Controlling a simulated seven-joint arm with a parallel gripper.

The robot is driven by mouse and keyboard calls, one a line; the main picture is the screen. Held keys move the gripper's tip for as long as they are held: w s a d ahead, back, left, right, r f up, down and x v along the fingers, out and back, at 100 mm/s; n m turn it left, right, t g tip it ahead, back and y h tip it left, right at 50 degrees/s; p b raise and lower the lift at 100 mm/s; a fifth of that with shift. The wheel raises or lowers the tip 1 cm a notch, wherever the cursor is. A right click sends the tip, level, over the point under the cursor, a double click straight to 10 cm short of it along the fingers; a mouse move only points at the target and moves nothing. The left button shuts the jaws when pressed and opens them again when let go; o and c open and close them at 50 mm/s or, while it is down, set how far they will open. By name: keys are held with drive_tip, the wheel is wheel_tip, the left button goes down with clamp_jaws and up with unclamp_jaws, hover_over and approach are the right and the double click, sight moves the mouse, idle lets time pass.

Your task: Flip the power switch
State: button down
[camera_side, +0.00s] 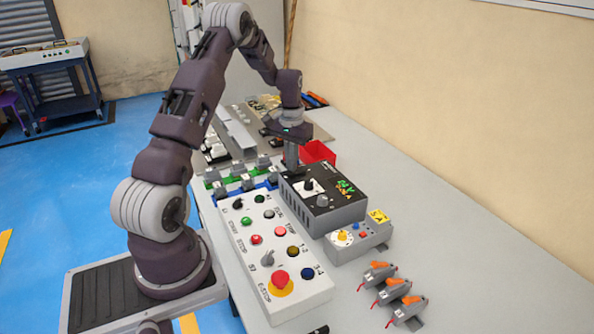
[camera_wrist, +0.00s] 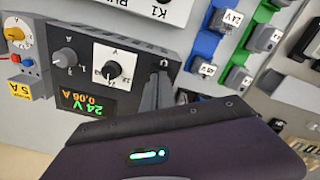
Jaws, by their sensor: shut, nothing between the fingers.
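The dark power supply box (camera_side: 345,205) sits on the grey table; it has a lit display (camera_wrist: 88,104) reading 24 V and 0.06 A. On its face are a grey knob (camera_wrist: 66,56) and a black knob on a white plate (camera_wrist: 112,69). My gripper (camera_side: 291,168) points down at the far end of the box, with its fingers shut and empty. In the wrist view the fingertips (camera_wrist: 161,78) overlap the box's end beside a small pale mark. I cannot clearly make out the power switch; the fingers may cover it. Whether they touch the box I cannot tell.
A control panel (camera_side: 236,222) with buttons, a selector and a red emergency stop (camera_side: 281,278) stands in front. A small grey unit with a yellow knob (camera_side: 342,236) is beside the box. A red bin (camera_side: 320,152) is behind my gripper. Orange-levered connectors (camera_side: 391,290) lie right.

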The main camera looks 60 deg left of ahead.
drive_tip(key=shift+f, duration=0.25)
drive_tip(key=shift+r, duration=3.55)
drive_tip(key=s+d+r+m+t+y, duration=0.1)
drive_tip(key=s+d+r+m+t, duration=0.2)
drive_tip(key=d+r, duration=1.4)
drive_tip(key=s+d+f+m+t+h, duration=0.1)
drive_tip(key=s+d+m+t, duration=0.1)
drive_tip(key=s+d, duration=1.3)
drive_tip(key=s+m, duration=0.1)
drive_tip(key=s, duration=0.2)
drive_tip(key=shift+s+d+t, duration=0.25)
drive_tip(key=shift+d+t, duration=0.05)
